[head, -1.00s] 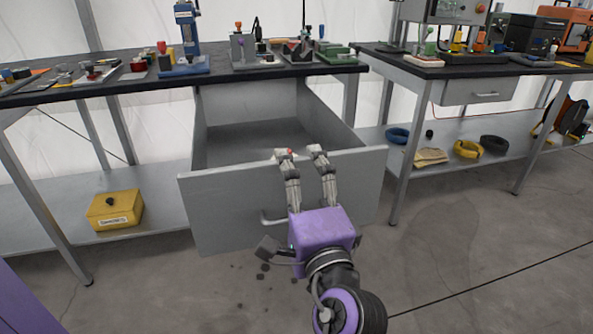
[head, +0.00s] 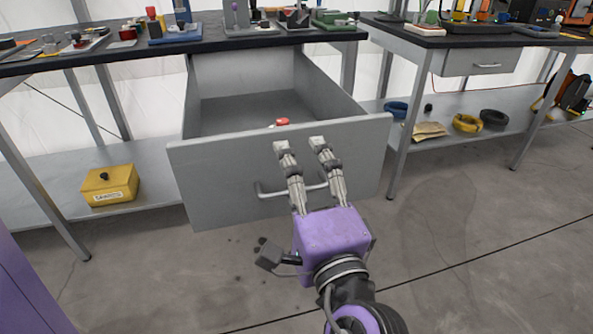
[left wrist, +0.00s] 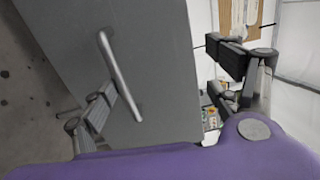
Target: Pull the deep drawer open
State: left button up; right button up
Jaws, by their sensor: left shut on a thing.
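The deep drawer (head: 225,185) stands pulled well out from under the left bench, its grey box open at the top. Its bar handle (head: 313,187) runs across the front panel; it also shows in the left wrist view (left wrist: 119,77). My left gripper (head: 300,143) is at the front panel, its fingers pointing up and overlapping the handle, tips below the panel's top edge. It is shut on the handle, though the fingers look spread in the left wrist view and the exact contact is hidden. My right gripper is not in view.
A small red-topped thing (head: 282,121) shows inside the drawer, partly hidden. A yellow box (head: 110,185) sits on the lower shelf at left. Tools cover the black bench top (head: 240,43). A second bench with a shut drawer (head: 480,62) stands at right. The floor in front is clear.

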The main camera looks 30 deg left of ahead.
pick_arm(q)
jog(key=shift+s+d+r, duration=0.8)
jog(key=shift+d+r, duration=0.15)
jog(key=shift+d, duration=0.05)
jog(key=c, duration=0.7)
jog(key=shift+s+d+f+b, duration=0.2)
jog(key=shift+b, duration=0.1)
jog(key=c, duration=0.4)
jog(key=shift+s+d+f, duration=0.25)
jog(key=shift+d, duration=0.05)
jog(key=shift+c, duration=0.2)
jog(key=shift+a, duration=0.1)
